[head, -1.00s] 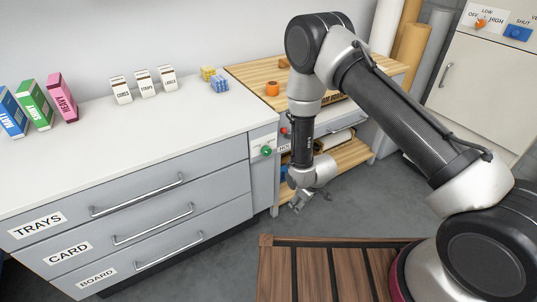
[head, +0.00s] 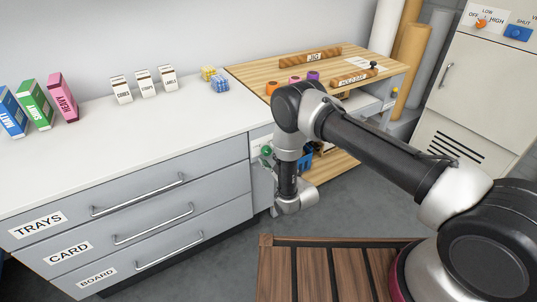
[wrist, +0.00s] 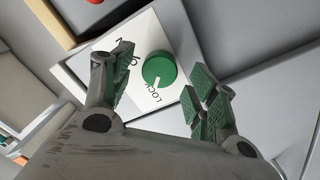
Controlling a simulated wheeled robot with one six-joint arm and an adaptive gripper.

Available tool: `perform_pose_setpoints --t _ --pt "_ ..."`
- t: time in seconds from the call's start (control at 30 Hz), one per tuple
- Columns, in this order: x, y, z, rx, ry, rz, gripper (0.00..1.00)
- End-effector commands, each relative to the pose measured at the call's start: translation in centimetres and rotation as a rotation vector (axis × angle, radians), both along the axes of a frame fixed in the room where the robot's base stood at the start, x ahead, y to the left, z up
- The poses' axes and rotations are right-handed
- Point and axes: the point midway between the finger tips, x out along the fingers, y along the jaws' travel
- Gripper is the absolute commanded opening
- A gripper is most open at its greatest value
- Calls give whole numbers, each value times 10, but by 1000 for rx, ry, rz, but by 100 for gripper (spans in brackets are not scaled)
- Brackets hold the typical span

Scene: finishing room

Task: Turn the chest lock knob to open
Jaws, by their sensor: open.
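The chest (head: 225,170) is a grey drawer unit, and its green lock knob (head: 266,150) sits on a narrow panel at its right end. In the wrist view the round green knob (wrist: 159,69) stands on a white plate (wrist: 150,40). Its white pointer is turned toward the word LOCK; another word on the plate is partly covered by a finger. My gripper (wrist: 164,68) is open, its green-padded fingers on either side of the knob with gaps on both sides. I cannot tell its distance from the plate. In the head view the fingers are mostly hidden.
Drawers marked TRAYS, CARD and BOARD have long bar handles (head: 155,217). Small boxes (head: 145,82) stand on the white top. A wooden workbench (head: 255,78) adjoins the chest on the right. A slatted wooden surface (head: 310,270) is in front; grey floor lies between.

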Motion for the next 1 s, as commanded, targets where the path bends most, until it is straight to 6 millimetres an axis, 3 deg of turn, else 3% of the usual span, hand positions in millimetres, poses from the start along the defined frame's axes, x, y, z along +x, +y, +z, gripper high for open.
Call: perform_pose_setpoints --t 0.2,0.43,0.47,0.7,1.0 --pt "15 9 0 0 1 1 58" --pt "16 10 0 0 2 0 58" --pt "16 10 0 0 2 0 57" --pt "16 10 0 0 2 0 13" --pt "16 10 -1 16 13 0 12"
